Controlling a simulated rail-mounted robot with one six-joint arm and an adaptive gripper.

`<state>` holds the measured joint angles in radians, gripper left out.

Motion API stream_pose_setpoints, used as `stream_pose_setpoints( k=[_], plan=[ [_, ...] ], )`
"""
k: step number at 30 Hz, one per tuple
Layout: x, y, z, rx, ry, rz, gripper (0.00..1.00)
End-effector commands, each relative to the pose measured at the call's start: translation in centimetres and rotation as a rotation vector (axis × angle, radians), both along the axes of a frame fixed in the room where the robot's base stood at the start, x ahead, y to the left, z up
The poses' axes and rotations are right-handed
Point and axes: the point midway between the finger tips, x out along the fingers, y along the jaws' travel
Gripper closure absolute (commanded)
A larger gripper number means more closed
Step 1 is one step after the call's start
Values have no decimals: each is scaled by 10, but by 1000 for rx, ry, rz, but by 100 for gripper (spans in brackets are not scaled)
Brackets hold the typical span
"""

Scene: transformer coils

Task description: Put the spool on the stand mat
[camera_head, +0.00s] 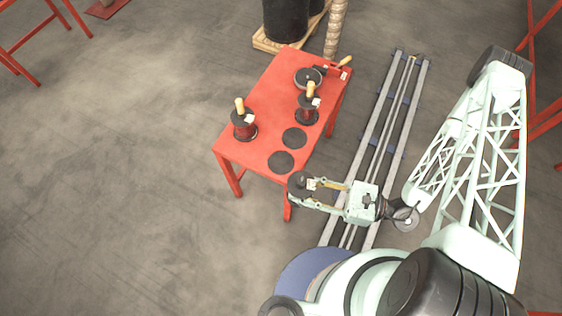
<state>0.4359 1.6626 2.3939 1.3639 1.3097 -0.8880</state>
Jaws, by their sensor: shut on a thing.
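My gripper (303,190) is shut on a dark spool (299,181) with a small white label, held off the near right corner of the red table (258,152). The fingers hide part of this spool, and its exact tilt is hard to tell. Two flat dark round mats (281,162) lie bare on the table's near half, the second one (294,138) just behind the first. The held spool is apart from both, to the right of and nearer than the front mat. I cannot tell which round spot is the stand mat.
A red spool with a wooden handle (244,128) stands at the table's left edge. Another handled spool (307,110) stands at the right edge. A dark round device (308,78) sits at the far end. Rails (392,120) run right of the table.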

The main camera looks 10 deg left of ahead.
Motion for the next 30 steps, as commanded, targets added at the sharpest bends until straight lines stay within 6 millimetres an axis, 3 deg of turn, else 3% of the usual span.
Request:
stream_pose_setpoints(
  k=[16,30],
  plan=[
    [4,3,0,0,0,1,84],
    [32,20,-4,0,0,2,84]
  ],
)
